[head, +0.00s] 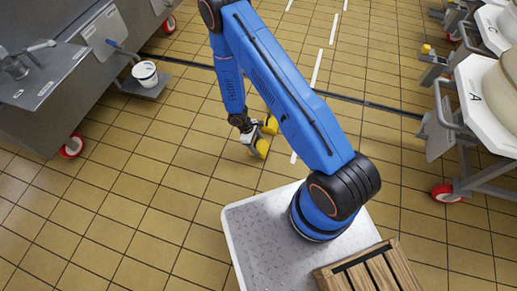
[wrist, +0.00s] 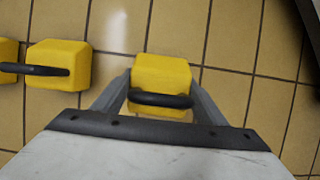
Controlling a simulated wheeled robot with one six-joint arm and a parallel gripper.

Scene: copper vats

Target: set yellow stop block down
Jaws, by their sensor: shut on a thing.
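A yellow stop block (wrist: 160,73) with a black handle sits between the two fingers of my gripper (wrist: 158,101) in the wrist view. The gripper is shut on it at the handle. In the head view my gripper (head: 256,136) is low over the tiled floor, with yellow blocks (head: 262,148) close around it. I cannot tell there which one is held. Whether the held block touches the floor is unclear. Two more yellow blocks with black handles, one nearer (wrist: 60,52) and one cut by the picture edge (wrist: 7,50), stand to its left in the wrist view.
A steel bench (head: 50,85) with a white bucket (head: 145,73) on a low shelf stands at left. Wheeled steel stands (head: 470,165) line the right. A wooden crate (head: 370,272) lies at the bottom. Open tiled floor (head: 130,200) lies left of the gripper.

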